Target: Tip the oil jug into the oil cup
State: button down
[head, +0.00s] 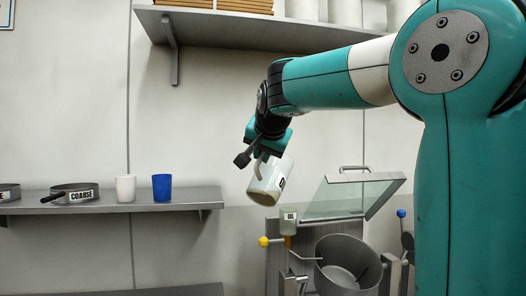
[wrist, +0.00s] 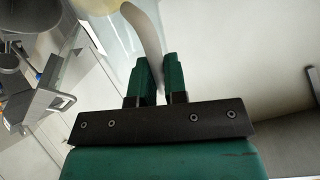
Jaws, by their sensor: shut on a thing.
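No stream of oil is visible.
A grey drum (head: 347,267) stands right of the oil cup, with a raised glass lid (head: 350,195) behind. A yellow knob (head: 264,241) is at the left. The left shelf (head: 108,207) holds a COARSE pan (head: 75,194), a white cup (head: 126,188) and a blue cup (head: 162,187).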

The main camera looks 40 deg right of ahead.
jog(key=shift+w+d+r+m+g+y+p, duration=0.15)
jog(key=shift+d+y+p, duration=0.25)
jog(key=shift+p, duration=0.6)
jog(key=shift+d+r+m+g+y+p, duration=0.2)
jog(key=shift+y+p, duration=0.3)
jog(key=shift+p, duration=0.5)
jog(key=shift+w+d+f+m+g+y+p, duration=0.15)
jog(key=shift+d+y+p, duration=0.35)
jog(key=shift+p, duration=0.8)
jog(key=shift+w+d+m+g+y+p, duration=0.15)
jog(key=shift+d+y+p, duration=0.3)
jog(key=shift+p, duration=0.85)
jog(key=shift+w+d+f+m+g+y+p, duration=0.15)
jog(key=shift+d+y+p, duration=0.4)
jog(key=shift+p, duration=0.95)
jog(key=shift+w+d+f+m+g+y+p, duration=0.1)
jog(key=shift+d+f+m+y+p, duration=0.3)
jog(key=shift+p, duration=1.05)
jog(key=shift+w+d+f+g+y+p, duration=0.1)
jog(key=shift+d+y+p, duration=0.5)
jog(key=shift+p, duration=0.9)
